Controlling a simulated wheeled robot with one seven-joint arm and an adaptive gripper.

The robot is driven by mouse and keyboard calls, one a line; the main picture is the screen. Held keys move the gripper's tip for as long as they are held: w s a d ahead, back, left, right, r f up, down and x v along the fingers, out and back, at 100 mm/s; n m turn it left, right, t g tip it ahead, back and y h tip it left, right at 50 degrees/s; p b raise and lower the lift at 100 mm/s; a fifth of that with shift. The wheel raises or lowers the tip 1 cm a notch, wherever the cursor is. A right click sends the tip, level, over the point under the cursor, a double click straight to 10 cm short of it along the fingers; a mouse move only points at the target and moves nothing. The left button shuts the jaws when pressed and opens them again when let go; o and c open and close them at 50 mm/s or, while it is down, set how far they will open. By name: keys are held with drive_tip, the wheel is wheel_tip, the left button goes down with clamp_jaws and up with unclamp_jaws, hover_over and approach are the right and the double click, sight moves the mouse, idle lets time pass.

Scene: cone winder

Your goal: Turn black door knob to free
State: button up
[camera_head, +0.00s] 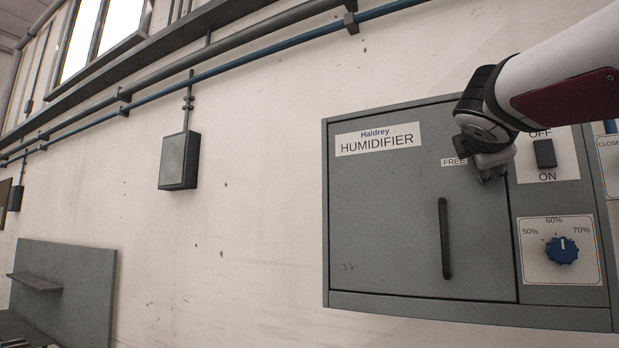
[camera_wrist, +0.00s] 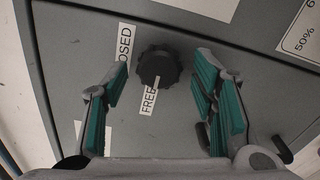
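The black door knob (camera_wrist: 158,65) is a round, ridged knob on the grey humidifier door (camera_head: 385,220). It shows between my fingers in the wrist view. A FREE label (camera_wrist: 149,98) lies below it and a CLOSED label (camera_wrist: 124,43), partly cut by my finger, lies to its left. A small pale mark shows at the knob's lower edge, near FREE; its exact pointing is hard to read. My gripper (camera_wrist: 161,64) is open, with a teal-padded finger on each side of the knob and gaps visible. In the head view my gripper (camera_head: 490,170) hides the knob; the FREE label (camera_head: 453,162) shows beside it.
A black vertical door handle (camera_head: 445,238) stands below my gripper. To the right are an OFF/ON switch (camera_head: 545,153) and a blue humidity dial (camera_head: 562,250). A grey wall box (camera_head: 179,161) hangs far left. The wall between is clear.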

drive_tip(key=v, duration=1.2)
idle(0.3)
drive_tip(key=s+a+f+m+g+y, duration=0.3)
drive_tip(key=s+f+m, duration=0.1)
drive_tip(key=f, duration=1.1)
drive_tip(key=s+a+f+m+g+y+b, duration=0.1)
drive_tip(key=s+a+f+m+g+y, duration=0.2)
drive_tip(key=f, duration=1.2)
drive_tip(key=s+a+f+m+g+y, duration=0.3)
drive_tip(key=f+m, duration=0.4)
drive_tip(key=f, duration=0.8)
drive_tip(key=s+a+y, duration=0.1)
drive_tip(key=s+a, duration=0.1)
drive_tip(key=shift+s+b, duration=0.3)
